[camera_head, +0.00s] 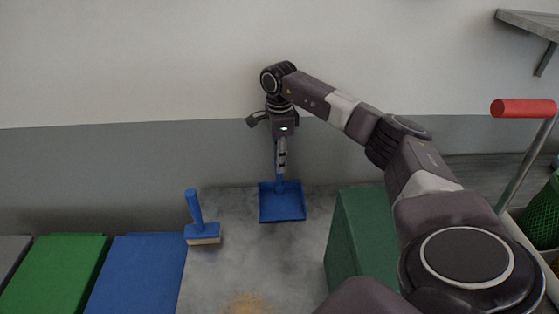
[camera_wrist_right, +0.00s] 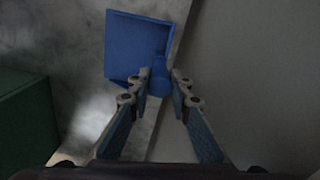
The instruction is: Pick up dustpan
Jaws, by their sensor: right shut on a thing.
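A blue dustpan (camera_head: 281,205) is at the back of the grey surface, near the wall, with its handle pointing up. My right gripper (camera_head: 281,160) comes down from above and is shut on the dustpan's handle. In the right wrist view the dustpan (camera_wrist_right: 136,48) lies beyond the fingertips, and the right gripper's fingers (camera_wrist_right: 163,85) are on both sides of the handle. I cannot tell whether the dustpan touches the surface. My left gripper is not in view.
A green box (camera_head: 358,240) is to the right. Blue (camera_head: 135,275) and green (camera_head: 58,272) panels are at the left. A red-handled cart (camera_head: 523,108) is at the far right.

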